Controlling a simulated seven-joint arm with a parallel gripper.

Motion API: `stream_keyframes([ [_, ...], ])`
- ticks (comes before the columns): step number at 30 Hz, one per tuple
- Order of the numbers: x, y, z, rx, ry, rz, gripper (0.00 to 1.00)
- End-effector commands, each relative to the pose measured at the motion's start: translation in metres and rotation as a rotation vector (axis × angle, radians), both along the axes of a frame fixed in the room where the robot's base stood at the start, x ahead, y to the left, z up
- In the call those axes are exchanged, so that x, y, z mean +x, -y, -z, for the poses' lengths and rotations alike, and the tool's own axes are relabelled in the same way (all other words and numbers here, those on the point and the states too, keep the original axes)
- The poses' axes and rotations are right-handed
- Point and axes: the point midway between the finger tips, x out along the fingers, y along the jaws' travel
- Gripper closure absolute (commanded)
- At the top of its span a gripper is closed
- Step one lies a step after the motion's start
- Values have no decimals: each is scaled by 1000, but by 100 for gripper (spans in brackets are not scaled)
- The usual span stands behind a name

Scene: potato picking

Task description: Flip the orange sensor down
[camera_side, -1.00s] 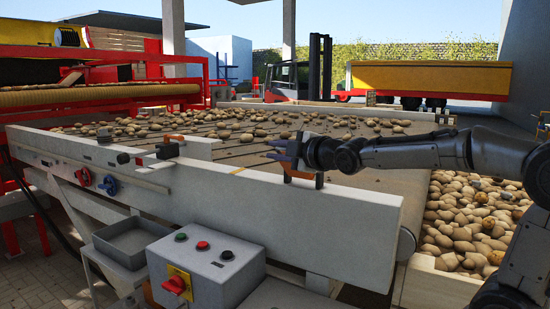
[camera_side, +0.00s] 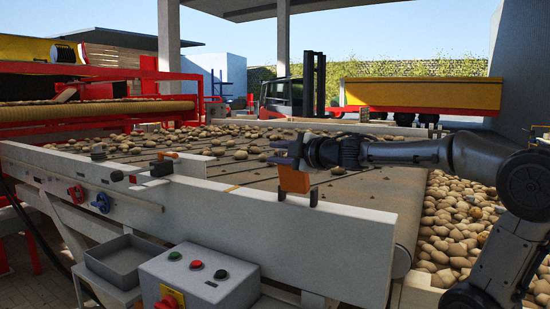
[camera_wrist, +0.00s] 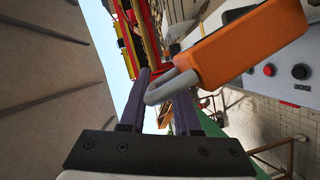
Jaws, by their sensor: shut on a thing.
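The orange sensor (camera_side: 294,180) stands upright on a short post at the top edge of the conveyor's grey side wall. In the wrist view the orange sensor (camera_wrist: 252,42) is a block with a grey loop handle (camera_wrist: 170,88) at its end. My gripper (camera_side: 277,153) is at the sensor's top in the side view. In the wrist view my gripper (camera_wrist: 163,82) has its two dark fingers around the loop and is shut on it. The exact finger contact is partly hidden by the loop.
The conveyor's side wall (camera_side: 345,226) runs below my gripper. Potatoes (camera_side: 232,142) lie on the belt's far part, while the belt near the sensor is mostly bare. A control box (camera_side: 200,275) stands in front.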

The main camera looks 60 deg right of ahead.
Motion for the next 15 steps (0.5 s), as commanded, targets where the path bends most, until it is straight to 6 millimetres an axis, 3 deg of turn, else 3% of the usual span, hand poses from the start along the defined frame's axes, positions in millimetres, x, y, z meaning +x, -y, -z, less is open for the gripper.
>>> stream_keyframes([
  [1, -2, 10, 5, -3, -17, 23, 100],
  [15, -1, 31, 4, 3, -27, 21, 100],
])
